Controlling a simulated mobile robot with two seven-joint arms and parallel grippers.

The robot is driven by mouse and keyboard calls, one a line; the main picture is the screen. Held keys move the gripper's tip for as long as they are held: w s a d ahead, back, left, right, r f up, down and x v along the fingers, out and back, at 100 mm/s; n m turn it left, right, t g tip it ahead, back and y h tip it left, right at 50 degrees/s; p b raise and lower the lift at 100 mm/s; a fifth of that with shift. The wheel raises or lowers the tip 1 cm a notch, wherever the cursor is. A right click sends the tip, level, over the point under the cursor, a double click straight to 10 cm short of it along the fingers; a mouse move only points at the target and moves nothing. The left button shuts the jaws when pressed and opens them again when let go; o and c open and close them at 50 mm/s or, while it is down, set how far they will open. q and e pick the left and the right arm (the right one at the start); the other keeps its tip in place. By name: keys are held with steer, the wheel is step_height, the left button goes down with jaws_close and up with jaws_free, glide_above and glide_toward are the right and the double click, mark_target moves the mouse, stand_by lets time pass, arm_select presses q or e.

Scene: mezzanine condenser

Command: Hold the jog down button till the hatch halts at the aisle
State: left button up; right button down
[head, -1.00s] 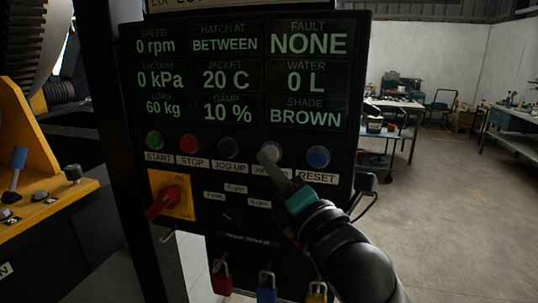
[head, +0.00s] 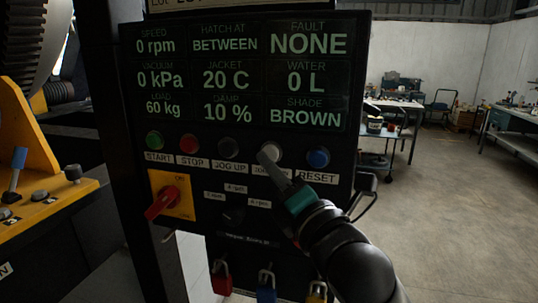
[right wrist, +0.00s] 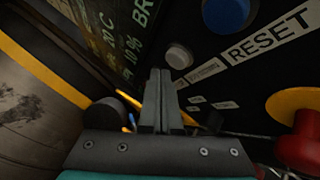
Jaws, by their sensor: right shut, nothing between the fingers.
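The control panel (head: 345,60) fills the middle of the head view. Its display reads HATCH AT BETWEEN, SPEED 0 rpm and FAULT NONE. The pale grey jog down button (head: 271,149) sits between the dark jog up button (head: 229,147) and the blue reset button (head: 318,157); its label is partly covered by my fingers. My right gripper (head: 268,159) is shut and empty, its tips at the jog down button. In the right wrist view the shut fingers (right wrist: 160,75) end close beside the grey button (right wrist: 178,57); contact or pressing cannot be told. My left gripper is not in view.
A red rotary switch (head: 166,202) on a yellow plate and several padlocks (head: 266,287) sit lower on the panel. A yellow machine frame (head: 40,130) with a blue lever stands at left. Open floor (head: 450,220) and workbenches lie at right.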

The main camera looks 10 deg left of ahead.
steer(key=shift+w, duration=0.15)
steer(key=shift+w, duration=0.3)
steer(key=shift+w+p, duration=0.3)
steer(key=shift+w, duration=0.15)
stand_by(2.9)
steer(key=shift+s, duration=0.15)
stand_by(1.4)
steer(key=shift+s+p, duration=0.35)
steer(key=shift+s, duration=0.4)
steer(key=s+p, duration=0.1)
steer(key=s, duration=0.4)
steer(key=shift+a, duration=0.1)
